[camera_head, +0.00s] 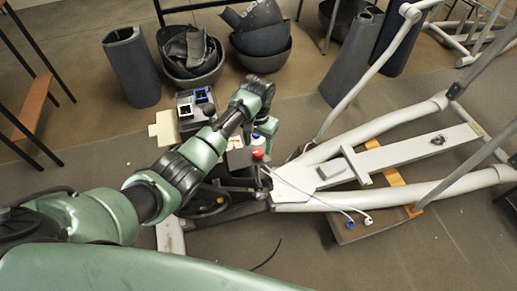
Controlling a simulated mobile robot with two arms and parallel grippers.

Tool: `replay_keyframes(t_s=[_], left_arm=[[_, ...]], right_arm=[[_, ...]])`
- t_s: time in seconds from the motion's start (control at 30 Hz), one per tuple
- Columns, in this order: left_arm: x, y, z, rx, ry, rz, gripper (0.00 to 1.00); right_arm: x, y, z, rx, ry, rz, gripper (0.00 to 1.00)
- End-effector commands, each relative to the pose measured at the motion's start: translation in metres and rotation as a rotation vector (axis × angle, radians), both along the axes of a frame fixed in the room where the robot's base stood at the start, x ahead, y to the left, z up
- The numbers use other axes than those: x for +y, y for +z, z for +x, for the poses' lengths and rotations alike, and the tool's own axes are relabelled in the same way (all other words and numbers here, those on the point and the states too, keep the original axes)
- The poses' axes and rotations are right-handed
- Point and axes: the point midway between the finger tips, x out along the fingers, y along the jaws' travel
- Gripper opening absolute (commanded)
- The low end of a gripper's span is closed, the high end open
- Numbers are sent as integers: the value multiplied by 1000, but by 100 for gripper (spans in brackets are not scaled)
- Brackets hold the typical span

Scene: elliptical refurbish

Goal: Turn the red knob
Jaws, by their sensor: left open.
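The red knob (258,153) is a small bright red cap on top of a dark part of the elliptical machine, near the middle of the view. My left arm reaches in from the lower left and bends down at its wrist. My left gripper (258,131) is just behind the red knob in the picture, pointing down, open and seemingly empty. It appears apart from the knob, but the exact gap is hard to judge. Part of the gripper is hidden by my own wrist. My right gripper is not in view.
The elliptical's pale frame (400,155) and rails stretch right across the floor. Loose cables (345,212) lie near an orange-edged board. A dark box (193,112) stands behind my arm. Bowls of dark parts (190,85) and upright dark covers (130,67) stand at the back.

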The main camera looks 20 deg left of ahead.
Motion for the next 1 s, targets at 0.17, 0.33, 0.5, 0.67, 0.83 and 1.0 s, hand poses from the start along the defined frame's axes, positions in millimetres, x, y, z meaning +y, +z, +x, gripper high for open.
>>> replay_keyframes(t_s=[0.17, 0.33, 0.5, 0.67, 0.83, 1.0], left_arm=[[0, -25, -1, 2, 1, 1, 59], [0, -32, 0, 0, 0, 1, 59], [0, -33, 0, 0, 0, 1, 59], [0, -32, 0, -1, 0, 1, 29], [0, -32, 0, -1, 0, 1, 0], [0, -31, 0, 0, 15, 1, 0]], right_arm=[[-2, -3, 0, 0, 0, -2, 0], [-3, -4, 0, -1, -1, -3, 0], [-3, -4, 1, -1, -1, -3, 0], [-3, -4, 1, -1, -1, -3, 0], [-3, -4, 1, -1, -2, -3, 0], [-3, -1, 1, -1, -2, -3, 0]])
